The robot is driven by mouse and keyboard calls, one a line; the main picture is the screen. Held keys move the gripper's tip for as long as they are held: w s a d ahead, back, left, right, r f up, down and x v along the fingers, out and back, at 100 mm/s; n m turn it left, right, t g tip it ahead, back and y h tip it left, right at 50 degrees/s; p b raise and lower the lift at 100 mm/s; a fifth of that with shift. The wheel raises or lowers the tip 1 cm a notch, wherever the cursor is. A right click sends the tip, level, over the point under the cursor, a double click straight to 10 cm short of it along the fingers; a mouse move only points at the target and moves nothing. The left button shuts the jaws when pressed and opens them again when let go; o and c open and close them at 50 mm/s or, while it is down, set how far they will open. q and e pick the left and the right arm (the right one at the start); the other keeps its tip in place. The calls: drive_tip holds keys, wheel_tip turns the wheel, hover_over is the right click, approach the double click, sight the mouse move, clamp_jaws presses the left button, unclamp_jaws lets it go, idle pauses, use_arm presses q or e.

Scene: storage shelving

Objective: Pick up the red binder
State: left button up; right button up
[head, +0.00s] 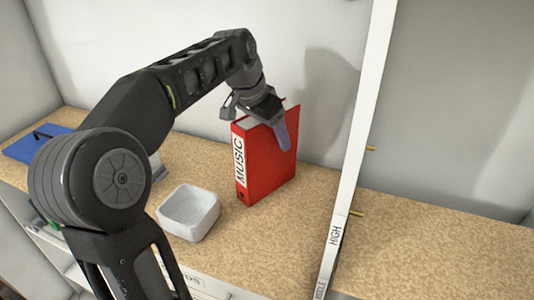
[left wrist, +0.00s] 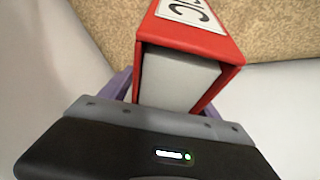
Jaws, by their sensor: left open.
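The red binder (head: 268,163) stands upright on the shelf in the head view, with a white "MUSIC" label on its spine. My left gripper (head: 272,122) is at its top edge, pointing down, with one purple finger in front of the near cover. In the left wrist view the binder (left wrist: 208,40) lies between the two purple fingers (left wrist: 165,92), its red covers and pale inside showing. The jaws are open around it; whether either finger touches it I cannot tell. My right gripper is in neither view.
A white square bowl (head: 188,212) sits left of the binder on the speckled shelf (head: 420,240). A blue clipboard-like item (head: 38,146) lies at the far left. A white upright post (head: 352,165) marked "HIGH" stands right of the binder. The shelf right of the post is clear.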

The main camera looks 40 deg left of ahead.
use_arm(q)
drive_tip(key=shift+c, duration=0.3)
clamp_jaws()
idle(0.5)
